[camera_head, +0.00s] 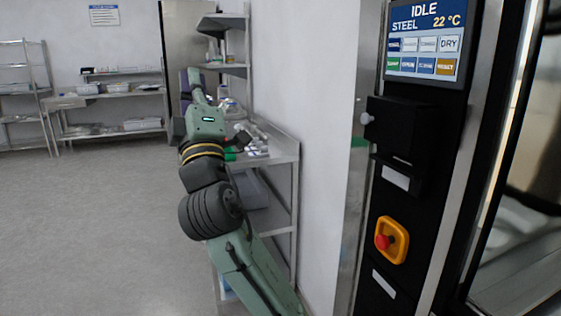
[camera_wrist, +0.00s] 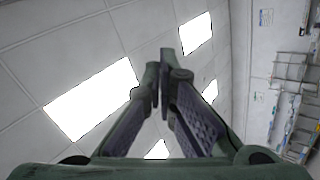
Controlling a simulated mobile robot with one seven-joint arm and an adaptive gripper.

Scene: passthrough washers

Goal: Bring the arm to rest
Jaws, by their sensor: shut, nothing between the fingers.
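My arm (camera_head: 210,215) reaches up and away from the lower middle of the head view, in front of a steel shelf unit. My gripper (camera_wrist: 159,78) shows in the wrist view with its two dark fingers drawn together at the tips. It is shut and empty, pointing up at the ceiling panels. In the head view the gripper (camera_head: 194,84) is small and partly hidden behind the wrist, so its fingers are hard to make out there.
A steel shelf unit (camera_head: 285,150) with small items stands right beside my arm. A washer control panel (camera_head: 425,45) reading IDLE, with a red stop button (camera_head: 383,242), is at the right. More shelves (camera_head: 110,128) stand at the back wall. The grey floor at left is clear.

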